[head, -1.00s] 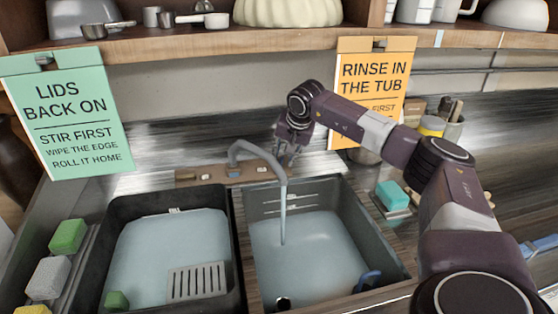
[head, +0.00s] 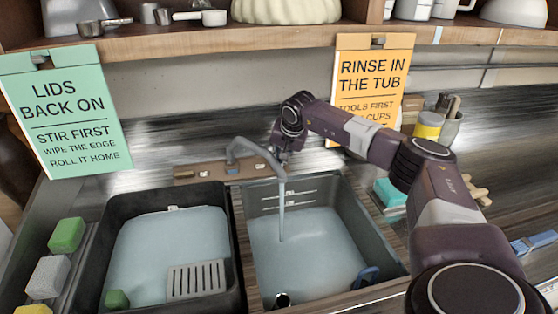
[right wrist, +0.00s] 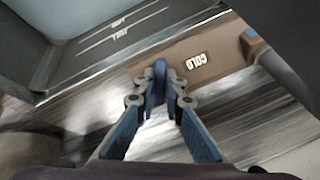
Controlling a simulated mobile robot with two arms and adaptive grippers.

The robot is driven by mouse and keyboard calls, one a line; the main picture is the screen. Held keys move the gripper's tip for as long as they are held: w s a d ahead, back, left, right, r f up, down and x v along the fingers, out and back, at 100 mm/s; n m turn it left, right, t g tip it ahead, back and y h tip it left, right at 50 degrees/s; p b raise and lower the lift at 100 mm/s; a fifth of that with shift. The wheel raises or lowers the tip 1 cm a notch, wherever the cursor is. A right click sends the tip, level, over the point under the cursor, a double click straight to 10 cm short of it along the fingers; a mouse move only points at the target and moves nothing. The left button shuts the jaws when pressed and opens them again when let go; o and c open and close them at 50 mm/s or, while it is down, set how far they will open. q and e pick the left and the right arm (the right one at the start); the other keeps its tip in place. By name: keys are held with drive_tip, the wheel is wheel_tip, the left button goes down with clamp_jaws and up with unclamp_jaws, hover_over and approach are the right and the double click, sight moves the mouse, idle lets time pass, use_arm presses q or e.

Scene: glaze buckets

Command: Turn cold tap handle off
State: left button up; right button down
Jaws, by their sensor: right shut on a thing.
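The tap (head: 258,150) has a grey curved spout on a brown base plate (head: 205,174) behind the two basins. Water runs from the spout into the right basin (head: 340,205). In the right wrist view the blue cold tap handle (right wrist: 159,82) stands beside the "COLD" label (right wrist: 197,61) on the base plate. My right gripper (head: 284,150) is at the right end of the tap, behind the spout. In the right wrist view its fingers (right wrist: 161,90) are shut on the blue handle, one on each side. My left gripper is not in view.
The left basin (head: 232,235) holds water and a grey grate (head: 196,280). A green sign (head: 65,110) and an orange sign (head: 372,85) hang from the shelf (head: 190,42). Sponges lie at the left; a yellow-banded jar (head: 428,128) stands at the right.

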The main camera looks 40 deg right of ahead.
drive_tip(key=shift+m, duration=0.3)
drive_tip(key=m+t+b, duration=0.1)
drive_tip(key=m+b, duration=0.1)
drive_tip(key=m, duration=0.3)
drive_tip(key=shift+f+b, duration=0.15)
drive_tip(key=shift+b, duration=0.25)
drive_tip(key=m+b, duration=0.2)
drive_tip(key=m, duration=0.2)
drive_tip(key=shift+t, duration=0.4)
drive_tip(key=shift+m+b, duration=0.8)
drive_tip(key=shift+m, duration=0.4)
drive_tip(key=shift+r, duration=0.2)
drive_tip(key=c, duration=2)
unclamp_jaws()
drive_tip(key=shift+s, duration=0.1)
